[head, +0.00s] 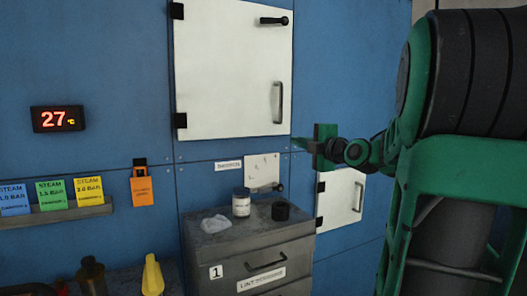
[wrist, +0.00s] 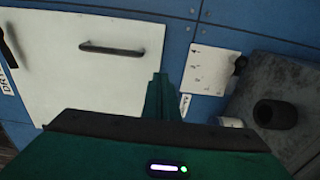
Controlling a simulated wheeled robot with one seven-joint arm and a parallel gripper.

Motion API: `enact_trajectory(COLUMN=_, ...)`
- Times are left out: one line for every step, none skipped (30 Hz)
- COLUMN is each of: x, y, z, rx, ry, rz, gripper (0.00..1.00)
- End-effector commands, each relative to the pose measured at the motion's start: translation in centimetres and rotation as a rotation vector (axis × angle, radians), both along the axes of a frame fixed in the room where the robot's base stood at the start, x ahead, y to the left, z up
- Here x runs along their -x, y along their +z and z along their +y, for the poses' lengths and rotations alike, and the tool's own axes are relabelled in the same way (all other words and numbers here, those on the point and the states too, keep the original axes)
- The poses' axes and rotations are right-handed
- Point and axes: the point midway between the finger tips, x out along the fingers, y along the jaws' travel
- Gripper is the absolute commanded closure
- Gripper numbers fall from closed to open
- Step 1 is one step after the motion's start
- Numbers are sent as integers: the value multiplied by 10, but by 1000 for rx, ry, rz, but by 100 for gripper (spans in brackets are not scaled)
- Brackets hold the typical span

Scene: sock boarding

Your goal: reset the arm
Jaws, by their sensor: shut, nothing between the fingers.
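My gripper (head: 299,144) is the green and black end of my arm at the right of the head view. It is raised in front of the blue wall, above the grey cabinet's level, and points left. In the wrist view my gripper (wrist: 161,80) shows as green fingers pressed together, with nothing between them. Behind them is the large white door (wrist: 95,60) with a dark handle. The same white door (head: 225,75) is shut in the head view, left of my gripper.
A grey cabinet (head: 250,240) bears a white jar (head: 241,203), a black cup (head: 281,211) and a crumpled pale cloth (head: 215,223). A smaller white door (head: 338,200) is at right. Steam cards, an orange tag (head: 142,190) and a yellow bottle (head: 152,275) are at left.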

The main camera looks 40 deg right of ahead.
Motion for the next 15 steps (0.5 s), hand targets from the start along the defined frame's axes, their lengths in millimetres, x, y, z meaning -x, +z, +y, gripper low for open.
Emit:
enact_trajectory(x=1, y=0, z=1, rx=0, ry=0, rz=0, gripper=100)
enact_trajectory(x=1, y=0, z=1, rx=0, ry=1, rz=0, gripper=100)
enact_trajectory(x=1, y=0, z=1, rx=0, ry=1, rz=0, gripper=100)
enact_trajectory(x=1, y=0, z=1, rx=0, ry=1, rz=0, gripper=100)
enact_trajectory(x=1, y=0, z=1, rx=0, ry=2, rz=0, gripper=100)
enact_trajectory(x=1, y=0, z=2, rx=-1, ry=2, rz=1, gripper=100)
enact_trajectory(x=1, y=-1, z=3, rx=-6, ry=3, rz=4, gripper=100)
enact_trajectory(x=1, y=-3, z=4, rx=-13, ry=4, rz=10, gripper=100)
enact_trajectory(x=1, y=-8, z=6, rx=-33, ry=6, rz=25, gripper=100)
enact_trajectory(x=1, y=-13, z=10, rx=-56, ry=7, rz=41, gripper=100)
enact_trajectory(x=1, y=-20, z=13, rx=-85, ry=8, rz=62, gripper=100)
enact_trajectory(x=1, y=-32, z=19, rx=-136, ry=9, rz=100, gripper=100)
enact_trajectory(x=3, y=-42, z=24, rx=-182, ry=6, rz=131, gripper=100)
enact_trajectory(x=5, y=-53, z=30, rx=-231, ry=1, rz=168, gripper=100)
enact_trajectory(x=9, y=-71, z=37, rx=-307, ry=-12, rz=222, gripper=100)
